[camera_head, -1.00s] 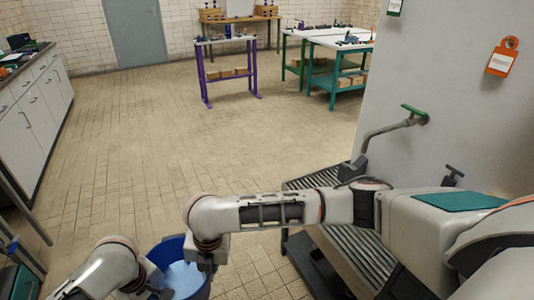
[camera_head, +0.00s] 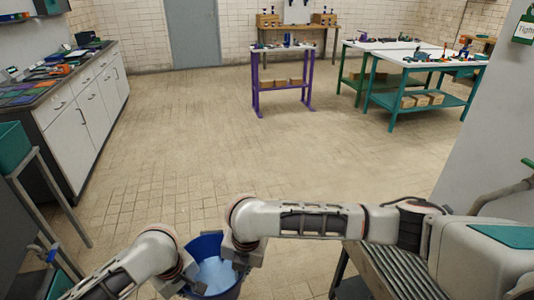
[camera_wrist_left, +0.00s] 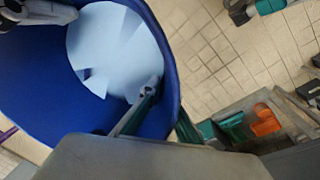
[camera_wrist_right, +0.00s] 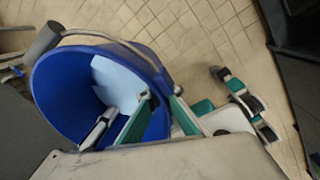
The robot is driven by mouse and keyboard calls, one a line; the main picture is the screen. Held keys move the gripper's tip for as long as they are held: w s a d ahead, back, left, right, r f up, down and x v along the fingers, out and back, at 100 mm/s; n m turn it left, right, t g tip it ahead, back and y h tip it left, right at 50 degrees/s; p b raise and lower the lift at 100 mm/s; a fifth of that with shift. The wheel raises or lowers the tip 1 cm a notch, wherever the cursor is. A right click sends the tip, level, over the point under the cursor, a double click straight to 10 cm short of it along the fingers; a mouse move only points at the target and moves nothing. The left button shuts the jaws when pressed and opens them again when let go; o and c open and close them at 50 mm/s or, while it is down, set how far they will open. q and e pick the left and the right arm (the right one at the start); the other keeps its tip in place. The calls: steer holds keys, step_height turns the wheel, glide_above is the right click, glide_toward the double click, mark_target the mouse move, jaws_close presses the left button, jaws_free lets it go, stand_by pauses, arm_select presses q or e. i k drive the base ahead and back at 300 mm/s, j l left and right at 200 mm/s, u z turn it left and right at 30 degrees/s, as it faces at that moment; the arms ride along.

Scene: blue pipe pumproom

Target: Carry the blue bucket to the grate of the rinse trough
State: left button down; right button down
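The blue bucket (camera_head: 208,246) is at the bottom centre of the head view, between my two grippers. It has a pale blue area inside; I cannot tell whether this is liquid. My left gripper (camera_head: 188,284) has one finger inside and one outside the rim, as the left wrist view (camera_wrist_left: 165,115) shows. My right gripper (camera_head: 243,262) straddles the opposite rim likewise in the right wrist view (camera_wrist_right: 160,115). The slatted grate of the rinse trough (camera_head: 398,272) is at the lower right, partly hidden under my right arm, apart from the bucket.
A grey wall panel (camera_head: 490,130) with a pipe tap (camera_head: 500,196) stands right of the trough. White cabinets (camera_head: 85,125) line the left, with a dark stand (camera_head: 50,195) nearer me. A purple-legged table (camera_head: 283,80) and teal tables (camera_head: 420,85) are farther off. The middle floor is clear.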

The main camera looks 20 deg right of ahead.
mark_target(400, 258)
steer(key=i, duration=2.15)
steer(key=i+z, duration=0.1)
steer(key=z, duration=2.85)
steer(key=i+z, duration=0.15)
steer(key=z, duration=0.45)
